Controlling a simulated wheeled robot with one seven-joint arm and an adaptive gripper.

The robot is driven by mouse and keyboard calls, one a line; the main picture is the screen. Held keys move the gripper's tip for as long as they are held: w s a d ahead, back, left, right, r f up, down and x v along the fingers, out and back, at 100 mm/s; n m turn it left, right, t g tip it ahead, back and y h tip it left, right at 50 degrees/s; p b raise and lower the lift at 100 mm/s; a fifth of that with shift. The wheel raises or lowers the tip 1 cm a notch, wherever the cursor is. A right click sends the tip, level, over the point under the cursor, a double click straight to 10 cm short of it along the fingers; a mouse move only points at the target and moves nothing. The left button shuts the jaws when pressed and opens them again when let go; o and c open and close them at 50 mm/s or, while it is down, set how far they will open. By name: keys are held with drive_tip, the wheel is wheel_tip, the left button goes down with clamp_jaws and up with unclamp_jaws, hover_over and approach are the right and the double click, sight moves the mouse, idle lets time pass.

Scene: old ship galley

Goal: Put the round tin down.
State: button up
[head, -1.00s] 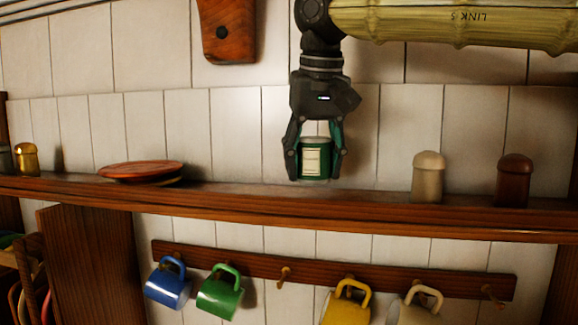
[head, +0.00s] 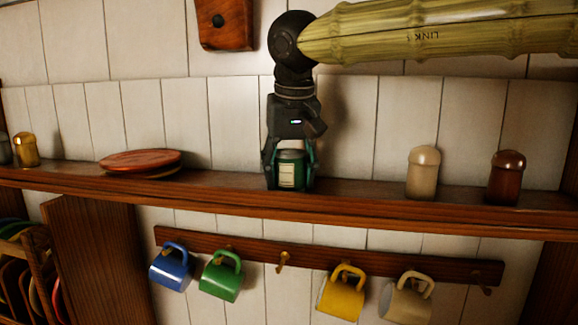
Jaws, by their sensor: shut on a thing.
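The round tin (head: 290,171) is green with a cream label and stands upright between the fingers of my gripper (head: 289,180). My gripper points straight down and is shut on the tin's sides. The tin's base is at the level of the wooden shelf (head: 340,199); I cannot tell whether it touches the wood. The fingers cover the tin's left and right sides.
On the shelf, a reddish plate stack (head: 142,162) and a brass shaker (head: 26,150) are left; a cream shaker (head: 423,173) and a dark brown shaker (head: 505,178) are right. Shelf beside the tin is clear. Mugs, including a blue mug (head: 170,267), hang below.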

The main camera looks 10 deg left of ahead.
drive_tip(key=shift+f, duration=0.1)
drive_tip(key=o, duration=1.1)
drive_tip(key=shift+c, duration=0.2)
drive_tip(key=b+v, duration=0.3)
drive_tip(key=v, duration=0.9)
drive_tip(key=shift+b, duration=0.3)
